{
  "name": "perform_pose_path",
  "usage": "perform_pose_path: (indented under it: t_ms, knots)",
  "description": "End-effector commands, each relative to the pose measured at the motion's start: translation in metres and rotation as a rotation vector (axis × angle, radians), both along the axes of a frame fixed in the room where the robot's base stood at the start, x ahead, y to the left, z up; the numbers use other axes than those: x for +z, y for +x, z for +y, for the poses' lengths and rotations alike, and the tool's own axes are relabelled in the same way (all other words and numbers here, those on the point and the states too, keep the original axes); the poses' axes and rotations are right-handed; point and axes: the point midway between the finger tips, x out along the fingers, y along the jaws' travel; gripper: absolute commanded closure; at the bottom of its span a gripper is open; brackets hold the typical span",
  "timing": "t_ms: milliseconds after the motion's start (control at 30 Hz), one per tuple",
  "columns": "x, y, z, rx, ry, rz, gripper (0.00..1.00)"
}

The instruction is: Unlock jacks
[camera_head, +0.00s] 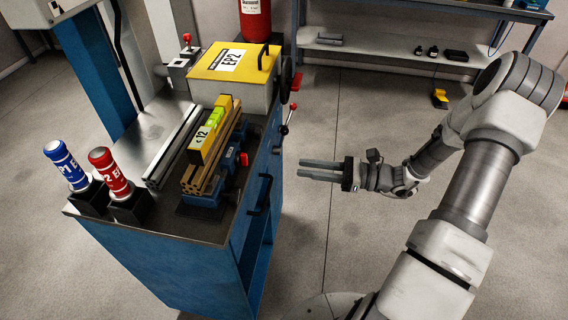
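No part is plainly marked as a jack. Several red-tipped levers or knobs show on the blue workbench (170,262). A red-ended lever (285,130) and a red handle (296,81) are on its right side. A red-topped knob (187,40) stands at the back, and a small red knob (244,159) sits beside a blue clamp-like part (226,164). Whether any is locked I cannot tell. My gripper (303,169) is open and empty, its two fingers apart and pointing left. It is right of the workbench, with a gap to the side handles.
On the bench are a yellow-lidded EP2 box (207,68), a yellow block with a green level (201,144) on tan rails, grey rails (171,149), and blue (64,163) and red (108,170) cylinders. A black handle (262,193) protrudes rightward. Open floor (370,240) surrounds my gripper.

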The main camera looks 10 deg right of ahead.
Motion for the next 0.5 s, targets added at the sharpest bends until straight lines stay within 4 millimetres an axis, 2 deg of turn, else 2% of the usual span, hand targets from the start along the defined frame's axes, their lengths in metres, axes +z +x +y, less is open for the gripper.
perform_pose_path:
  t_ms: [100,200,500]
  knots:
    - [0.000,-0.007,-0.018,-0.002,-0.001,-0.001,0.72]
    - [0.000,-0.011,-0.026,-0.001,0.000,0.000,0.72]
    - [0.000,-0.013,-0.032,0.001,0.000,0.000,0.72]
